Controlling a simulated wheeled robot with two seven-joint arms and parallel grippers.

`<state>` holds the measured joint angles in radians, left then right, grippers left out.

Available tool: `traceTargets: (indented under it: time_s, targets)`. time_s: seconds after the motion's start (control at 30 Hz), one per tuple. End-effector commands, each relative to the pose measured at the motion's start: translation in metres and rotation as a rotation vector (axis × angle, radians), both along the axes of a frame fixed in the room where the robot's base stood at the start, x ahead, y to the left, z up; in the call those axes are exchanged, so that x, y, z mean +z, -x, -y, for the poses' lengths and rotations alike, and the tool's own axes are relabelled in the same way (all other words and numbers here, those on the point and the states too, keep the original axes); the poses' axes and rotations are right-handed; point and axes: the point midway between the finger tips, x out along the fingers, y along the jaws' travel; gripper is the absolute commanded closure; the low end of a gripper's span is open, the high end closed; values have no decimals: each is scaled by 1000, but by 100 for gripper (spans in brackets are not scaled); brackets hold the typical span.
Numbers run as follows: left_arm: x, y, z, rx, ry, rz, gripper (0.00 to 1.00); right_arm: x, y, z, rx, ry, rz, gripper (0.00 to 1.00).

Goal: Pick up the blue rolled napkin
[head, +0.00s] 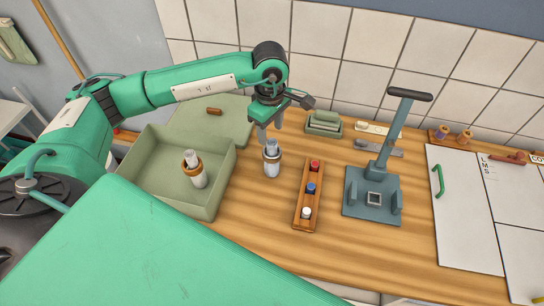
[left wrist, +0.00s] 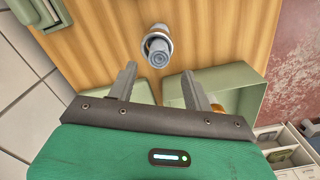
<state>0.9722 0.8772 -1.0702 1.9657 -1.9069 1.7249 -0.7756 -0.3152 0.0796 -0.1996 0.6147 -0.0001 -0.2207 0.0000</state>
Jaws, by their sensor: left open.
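A blue-grey rolled napkin (head: 272,165) with a brown ring stands upright on the wooden table, right of the green bin. It also shows in the left wrist view (left wrist: 158,48), upright and seen from above. My left gripper (head: 270,127) is open and empty, pointing down just above and behind this napkin. In the left wrist view the two fingers (left wrist: 160,88) are apart, and the napkin is beyond their tips, not between them. A second, paler roll with a brown ring (head: 194,172) is in the bin. My right gripper is in neither view.
The pale green bin (head: 228,175) stands left of the napkin. A wooden rack (head: 298,222) with red, blue and white pieces is close on its right. A grey-blue press (head: 372,205) stands farther right. A green block holder (head: 323,124) is behind.

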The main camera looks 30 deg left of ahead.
Motion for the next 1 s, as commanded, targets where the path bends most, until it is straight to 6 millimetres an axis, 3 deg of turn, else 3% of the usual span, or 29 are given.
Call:
traceTargets:
  time_s: [0.33,0.63,0.9,1.0]
  targets:
    - [-22,1,2,-2,0,-3,49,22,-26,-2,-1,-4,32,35]
    - [-58,0,3,-1,0,-2,49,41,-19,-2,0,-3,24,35]
    - [-63,0,3,-2,-1,0,49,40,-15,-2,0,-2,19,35]
    - [-63,0,3,-2,-1,0,67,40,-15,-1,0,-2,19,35]
